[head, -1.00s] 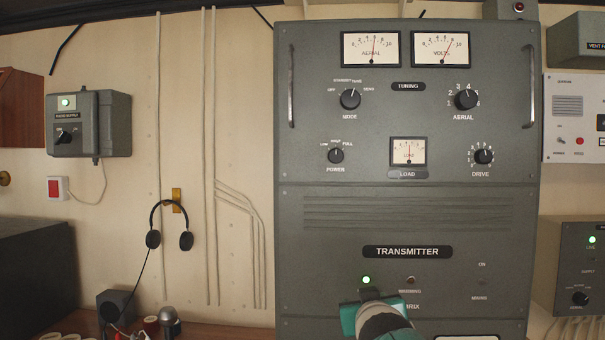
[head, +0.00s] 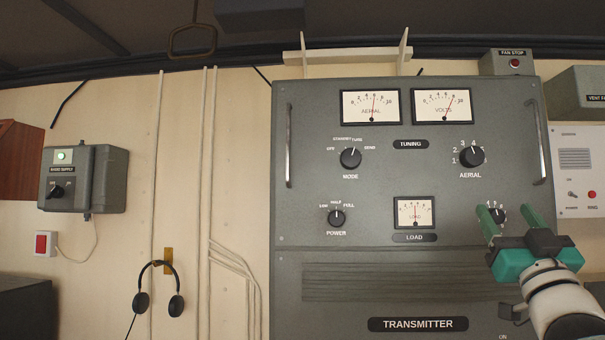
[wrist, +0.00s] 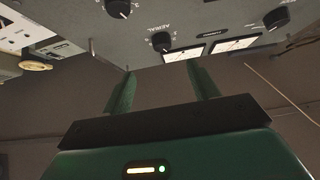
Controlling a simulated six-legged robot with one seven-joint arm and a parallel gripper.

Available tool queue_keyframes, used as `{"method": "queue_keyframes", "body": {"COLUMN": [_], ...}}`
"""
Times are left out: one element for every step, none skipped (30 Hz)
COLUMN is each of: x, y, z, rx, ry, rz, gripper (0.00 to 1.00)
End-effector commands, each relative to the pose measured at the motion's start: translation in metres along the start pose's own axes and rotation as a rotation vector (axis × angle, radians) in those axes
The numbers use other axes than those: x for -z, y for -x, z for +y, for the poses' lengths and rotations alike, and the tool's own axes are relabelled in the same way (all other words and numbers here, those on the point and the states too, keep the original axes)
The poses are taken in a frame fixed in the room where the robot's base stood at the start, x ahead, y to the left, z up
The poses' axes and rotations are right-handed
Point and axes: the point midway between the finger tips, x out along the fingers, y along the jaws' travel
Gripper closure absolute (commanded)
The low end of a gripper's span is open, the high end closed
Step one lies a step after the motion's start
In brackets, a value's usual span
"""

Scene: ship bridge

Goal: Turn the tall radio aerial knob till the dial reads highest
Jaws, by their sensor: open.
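The tall grey radio cabinet (head: 290,215) fills the centre of the head view. Its black aerial knob (head: 471,156) is at upper right, its pointer roughly upward near 3 and 4. The aerial dial (head: 371,107) is at the top left of the panel; its needle stands a little right of centre, near 6. My gripper (head: 507,209) is open and empty, below and right of the aerial knob, its fingers overlapping the drive knob (head: 499,215) in the picture. In the wrist view the aerial knob (wrist: 161,41) shows beyond the spread fingers of my gripper (wrist: 161,73), apart from them.
A volts dial (head: 442,106) sits beside the aerial dial. Mode knob (head: 350,158), power knob (head: 336,218) and load meter (head: 414,212) share the panel. A metal handle (head: 546,145) stands out at its right edge. Headphones (head: 160,288) hang on the left wall.

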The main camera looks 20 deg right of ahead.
Motion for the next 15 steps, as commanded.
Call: {"method": "queue_keyframes", "body": {"x": [0.005, 0.007, 0.009, 0.009, 0.009, 0.009, 0.009, 0.009, 0.009, 0.009, 0.009, 0.010, 0.010, 0.010, 0.010], "y": [-0.001, -0.001, -0.003, -0.005, -0.007, -0.012, -0.016, -0.021, -0.028, -0.034, -0.039, -0.047, -0.053, -0.059, -0.066], "z": [0.001, 0.001, 0.000, 0.000, -0.001, -0.001, -0.002, -0.002, -0.002, -0.003, -0.003, -0.003, -0.002, -0.003, -0.003], "rx": [0.008, 0.011, 0.012, 0.012, 0.013, 0.013, 0.014, 0.013, 0.013, 0.014, 0.014, 0.013, 0.013, 0.013, 0.012], "ry": [-0.001, -0.003, -0.004, -0.004, -0.004, -0.004, -0.004, -0.004, -0.005, -0.005, -0.005, -0.004, -0.004, -0.005, -0.005], "rz": [0.013, 0.018, 0.020, 0.020, 0.019, 0.020, 0.019, 0.019, 0.018, 0.018, 0.018, 0.018, 0.019, 0.019, 0.018], "gripper": [0.40, 0.40, 0.40, 0.40, 0.40, 0.40, 0.40, 0.40, 0.40, 0.40, 0.40, 0.40, 0.40, 0.40, 0.40]}}
